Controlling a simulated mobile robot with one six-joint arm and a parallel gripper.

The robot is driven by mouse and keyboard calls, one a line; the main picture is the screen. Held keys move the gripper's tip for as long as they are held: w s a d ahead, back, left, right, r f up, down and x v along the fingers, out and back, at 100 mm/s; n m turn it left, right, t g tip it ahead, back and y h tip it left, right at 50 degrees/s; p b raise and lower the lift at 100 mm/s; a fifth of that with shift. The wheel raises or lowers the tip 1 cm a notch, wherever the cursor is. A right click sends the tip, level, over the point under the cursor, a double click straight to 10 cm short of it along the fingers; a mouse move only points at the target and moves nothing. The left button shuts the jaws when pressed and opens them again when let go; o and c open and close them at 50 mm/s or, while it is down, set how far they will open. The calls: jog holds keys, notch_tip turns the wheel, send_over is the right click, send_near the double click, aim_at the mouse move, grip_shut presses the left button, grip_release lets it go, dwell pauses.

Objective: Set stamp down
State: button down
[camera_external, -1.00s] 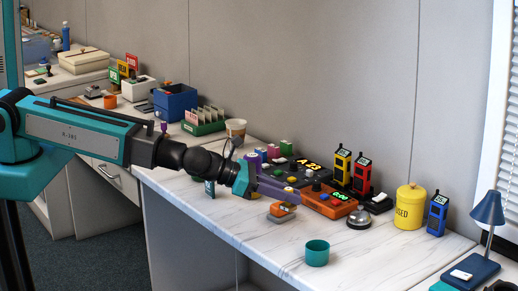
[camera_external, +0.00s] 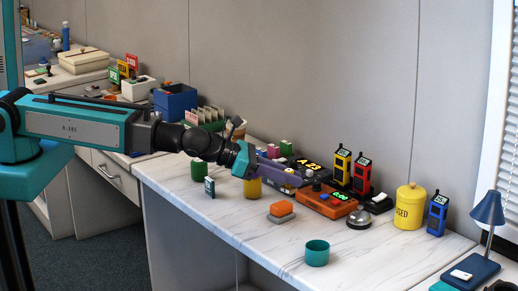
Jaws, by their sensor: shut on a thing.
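My gripper (camera_external: 295,180) has purple fingers and a teal wrist. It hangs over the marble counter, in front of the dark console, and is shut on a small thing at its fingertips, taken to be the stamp. The fingers mostly hide it, so its shape and lower end are unclear. An orange block on a grey base (camera_external: 281,211) sits on the counter below and in front of the fingertips, apart from them.
An orange console (camera_external: 327,202) and a silver bell (camera_external: 359,219) lie right of the gripper. A teal cup (camera_external: 317,253) stands in front. A yellow cup (camera_external: 252,188) is under the wrist, with a green cup (camera_external: 198,171) to its left.

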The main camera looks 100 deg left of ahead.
aim_at(289, 170)
notch_tip(289, 170, up, 6)
jog(key=shift+f, duration=0.25)
jog(key=shift+a+r, duration=0.1)
jog(key=shift+a, duration=0.25)
jog(key=s+a+f+n+g+y+b, duration=0.1)
jog(key=s+a+n+g+y+b, duration=0.2)
jog(key=a, duration=1)
jog(key=s+a+f+n+g+y+b, duration=0.15)
jog(key=s+a+n+y, duration=0.35)
jog(key=a, duration=0.9)
jog(key=s+a+r+n+g+y+b, duration=0.25)
jog(key=s+a+n+g+b, duration=0.5)
jog(key=s+a, duration=1.35)
jog(key=shift+n+g+y, duration=0.25)
jog(key=shift+g, duration=0.45)
notch_tip(289, 170, down, 16)
jog(key=shift+r+p, duration=0.2)
jog(key=shift+p, duration=0.8)
jog(key=shift+w+a, duration=0.1)
